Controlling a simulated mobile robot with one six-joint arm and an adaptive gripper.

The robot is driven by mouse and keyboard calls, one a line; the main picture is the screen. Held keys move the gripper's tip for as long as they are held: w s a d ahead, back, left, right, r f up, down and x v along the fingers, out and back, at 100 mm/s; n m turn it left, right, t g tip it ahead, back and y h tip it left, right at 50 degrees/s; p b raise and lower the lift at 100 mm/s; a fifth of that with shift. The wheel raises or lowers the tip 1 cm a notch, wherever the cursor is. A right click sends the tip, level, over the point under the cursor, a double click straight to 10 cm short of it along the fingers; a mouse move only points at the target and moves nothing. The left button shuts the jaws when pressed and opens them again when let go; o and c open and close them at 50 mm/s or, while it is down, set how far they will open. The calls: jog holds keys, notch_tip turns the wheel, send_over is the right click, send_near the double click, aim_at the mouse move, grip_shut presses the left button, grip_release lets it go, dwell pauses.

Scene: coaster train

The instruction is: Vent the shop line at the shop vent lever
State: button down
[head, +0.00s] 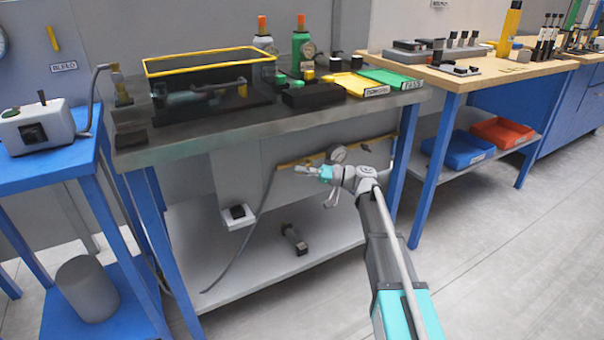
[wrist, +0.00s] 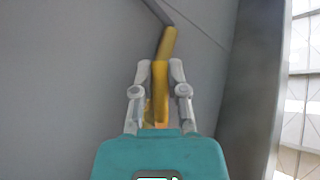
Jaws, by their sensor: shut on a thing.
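My gripper (head: 303,170) reaches under the grey workbench, in front of a panel and a yellow line (head: 290,162). In the wrist view my gripper (wrist: 160,68) has its two grey fingers closed on a yellow bar (wrist: 160,82). The bar bends at its far end and meets a dark grey pipe or hose (wrist: 158,12). It looks like a lever handle, but no label on it is readable, so I cannot tell for sure that it is the shop vent lever.
The grey workbench top (head: 215,140) overhangs my gripper, with a lower shelf (head: 262,262) below. A hose (head: 258,215) hangs left of my gripper. A blue bench leg (head: 404,155) stands to the right. A second yellow lever (head: 53,38) above a BLEED label is on the wall.

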jog(key=c, duration=0.7)
grip_release()
jog(key=shift+o, duration=0.2)
jog(key=shift+n+h+p, duration=0.3)
jog(key=shift+p, duration=0.3)
jog(key=d, duration=1.4)
jog(key=shift+f+h, duration=0.2)
jog(key=shift+h, duration=0.1)
jog(key=shift+s, duration=0.1)
